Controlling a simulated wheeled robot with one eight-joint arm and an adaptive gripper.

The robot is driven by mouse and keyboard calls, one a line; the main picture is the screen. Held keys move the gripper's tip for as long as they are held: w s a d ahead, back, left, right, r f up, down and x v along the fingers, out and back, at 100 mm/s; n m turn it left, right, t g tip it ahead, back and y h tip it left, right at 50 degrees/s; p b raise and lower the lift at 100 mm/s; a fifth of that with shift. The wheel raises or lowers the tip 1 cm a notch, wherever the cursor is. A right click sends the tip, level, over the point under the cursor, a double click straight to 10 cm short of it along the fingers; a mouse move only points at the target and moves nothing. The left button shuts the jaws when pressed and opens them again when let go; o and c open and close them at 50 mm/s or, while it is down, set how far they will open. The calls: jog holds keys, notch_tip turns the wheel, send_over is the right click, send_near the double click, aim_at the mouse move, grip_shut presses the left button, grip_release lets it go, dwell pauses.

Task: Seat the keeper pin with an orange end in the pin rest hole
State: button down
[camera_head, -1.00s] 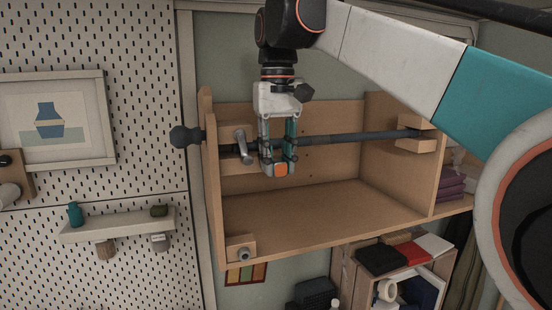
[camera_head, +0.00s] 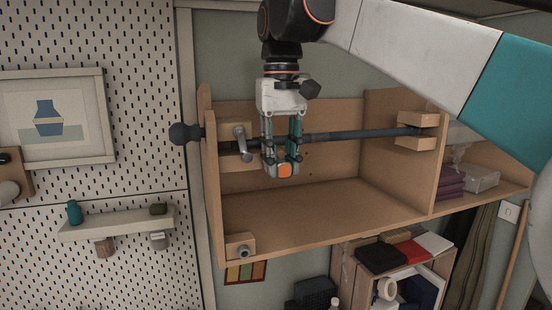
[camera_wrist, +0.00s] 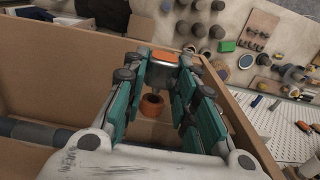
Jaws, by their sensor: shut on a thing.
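My gripper (camera_head: 281,168) points down in front of the dark rod, inside the wooden open-fronted box. It is shut on a small grey piece with an orange end, the keeper pin (camera_head: 285,171). Its orange end also shows between the fingertips in the wrist view (camera_wrist: 162,56); most of the shaft is hidden. A small wooden block with a grey-rimmed hole, which looks like the pin rest (camera_head: 240,247), sits at the box's lower left front, apart from the gripper. An orange ring (camera_wrist: 151,103) shows between the fingers; I cannot tell what it belongs to.
The dark rod (camera_head: 350,134) crosses the box, with a round knob (camera_head: 184,134) outside its left wall. A grey lever (camera_head: 243,143) stands at the left rod block. The right rod block (camera_head: 416,131) is wooden. The box floor (camera_head: 325,207) is clear.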

jog(key=shift+s, duration=0.35)
jog(key=shift+s+d, duration=0.25)
jog(key=shift+s, duration=0.65)
jog(key=shift+w+a, duration=0.1)
dwell(0.4)
